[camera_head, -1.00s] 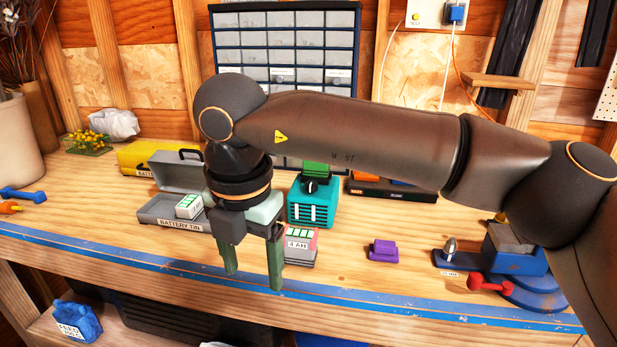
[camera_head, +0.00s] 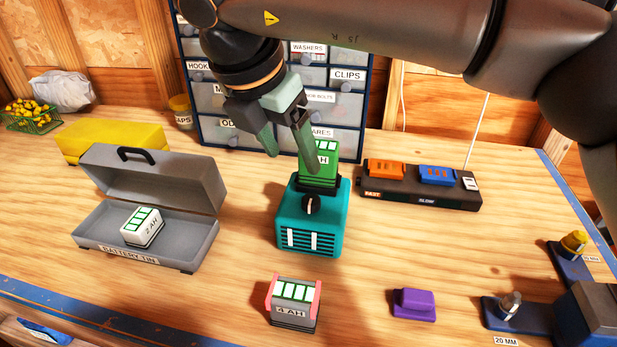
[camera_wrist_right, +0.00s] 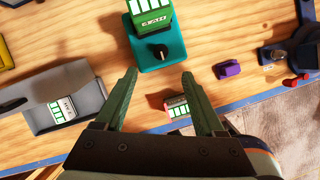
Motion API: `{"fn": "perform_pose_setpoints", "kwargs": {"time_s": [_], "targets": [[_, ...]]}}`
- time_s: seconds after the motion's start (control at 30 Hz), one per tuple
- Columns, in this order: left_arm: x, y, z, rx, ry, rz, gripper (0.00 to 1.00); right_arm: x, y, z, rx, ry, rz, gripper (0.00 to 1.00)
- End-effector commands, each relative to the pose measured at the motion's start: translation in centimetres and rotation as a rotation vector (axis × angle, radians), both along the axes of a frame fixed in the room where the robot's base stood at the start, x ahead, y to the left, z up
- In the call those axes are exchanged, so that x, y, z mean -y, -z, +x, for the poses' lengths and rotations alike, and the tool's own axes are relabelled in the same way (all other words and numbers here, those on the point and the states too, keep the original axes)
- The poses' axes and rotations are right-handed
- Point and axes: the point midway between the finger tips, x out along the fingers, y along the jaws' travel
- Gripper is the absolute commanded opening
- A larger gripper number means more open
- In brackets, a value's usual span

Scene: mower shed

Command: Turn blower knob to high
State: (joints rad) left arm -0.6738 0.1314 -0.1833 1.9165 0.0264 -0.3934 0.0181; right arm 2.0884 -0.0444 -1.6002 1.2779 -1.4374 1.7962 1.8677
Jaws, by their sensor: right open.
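The teal blower (camera_head: 312,230) stands on the bench with a green battery (camera_head: 320,165) on its top. Its black knob (camera_head: 311,204) is on the front, above two white vent bars. My right gripper (camera_head: 290,162) is open and empty, above and behind the knob in the head view, with one finger overlapping the green battery. In the right wrist view the knob (camera_wrist_right: 159,52) lies ahead of the open right gripper (camera_wrist_right: 157,72), roughly between its fingers, with no contact visible. My left gripper is not in view.
A 4 AH battery (camera_head: 293,302) with pink sides stands in front of the blower. The open grey battery tin (camera_head: 88,228) holds a 2 AH battery (camera_head: 142,227). A purple block (camera_head: 413,304) and a charger strip (camera_head: 400,190) lie right. The drawer cabinet (camera_head: 205,100) stands behind.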

Motion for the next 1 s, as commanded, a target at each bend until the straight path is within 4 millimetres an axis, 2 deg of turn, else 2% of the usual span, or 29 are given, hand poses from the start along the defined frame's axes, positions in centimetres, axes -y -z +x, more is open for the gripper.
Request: {"fn": "perform_pose_setpoints", "kwargs": {"time_s": [0.17,0.4,0.6,0.8,1.0], "targets": [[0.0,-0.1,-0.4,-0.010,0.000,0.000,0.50,0.6,2.4,0.8,-0.005,0.000,0.000,0.71],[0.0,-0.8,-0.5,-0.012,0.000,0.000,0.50,1.7,7.0,2.3,-0.006,-0.001,0.000,0.71],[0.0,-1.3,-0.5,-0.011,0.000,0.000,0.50,2.3,9.8,3.3,-0.004,0.001,0.000,0.71],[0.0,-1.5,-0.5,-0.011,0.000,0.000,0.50,2.6,11.1,3.7,-0.002,0.000,0.001,0.71],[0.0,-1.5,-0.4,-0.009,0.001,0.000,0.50,2.6,11.2,3.8,-0.002,0.000,0.001,0.71]]}}
